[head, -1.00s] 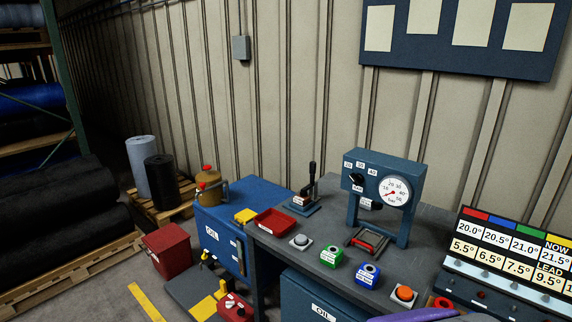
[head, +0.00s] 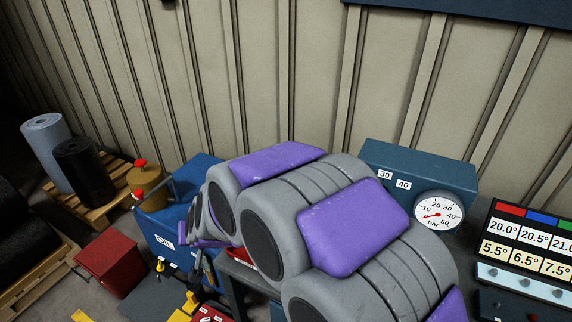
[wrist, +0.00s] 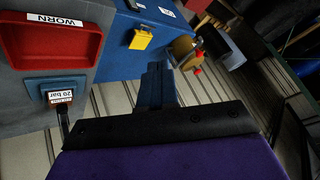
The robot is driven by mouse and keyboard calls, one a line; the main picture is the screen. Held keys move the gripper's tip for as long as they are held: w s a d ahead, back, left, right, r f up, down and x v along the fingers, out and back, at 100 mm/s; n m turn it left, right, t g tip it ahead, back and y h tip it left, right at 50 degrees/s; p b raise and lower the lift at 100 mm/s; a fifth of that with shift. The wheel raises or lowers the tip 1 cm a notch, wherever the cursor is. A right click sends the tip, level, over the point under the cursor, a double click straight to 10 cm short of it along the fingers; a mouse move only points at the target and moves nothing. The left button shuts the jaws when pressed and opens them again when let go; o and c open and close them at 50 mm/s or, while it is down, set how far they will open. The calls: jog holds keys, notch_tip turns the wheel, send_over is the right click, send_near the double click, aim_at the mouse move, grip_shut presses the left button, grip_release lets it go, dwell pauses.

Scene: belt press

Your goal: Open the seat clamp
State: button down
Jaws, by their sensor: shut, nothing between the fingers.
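My gripper (wrist: 158,82) shows in the wrist view as dark blue fingers closed together with nothing between them, above its black mount. The gripper is apart from the lever in the picture. In the head view my grey and purple arm hides that fixture and most of the bench, and my fingertips cannot be made out there.
The blue press with a gauge (head: 437,212) stands right of my arm. A red bin (head: 112,262) and rolls (head: 80,163) are at left.

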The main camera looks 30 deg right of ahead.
jog(key=w+d+f+m+t+h+p, duration=0.1)
jog(key=w+d+f+m+t+h, duration=0.2)
jog(key=w+d+m+h, duration=0.55)
jog(key=s+d+g+h+p, duration=0.1)
jog(key=s+d+h+p, duration=0.1)
jog(key=d+h, duration=1.05)
jog(key=w+d+y+b, duration=0.1)
jog(key=w+d, duration=0.1)
jog(key=d, duration=0.3)
jog(key=w+d+y+b, duration=0.1)
jog(key=w+d, duration=0.1)
jog(key=d, duration=0.3)
jog(key=w+d+y+b, duration=0.1)
jog(key=w+d+y, duration=0.1)
jog(key=d, duration=0.3)
jog(key=shift+w+d+n+g+b, duration=0.25)
jog(key=shift+w+g+b, duration=0.05)
jog(key=shift+w, duration=0.1)
jog(key=shift+r, duration=0.15)
jog(key=shift+w+r+y+p, duration=0.1)
jog(key=shift+r+y+p, duration=0.2)
jog(key=shift+p, duration=0.7)
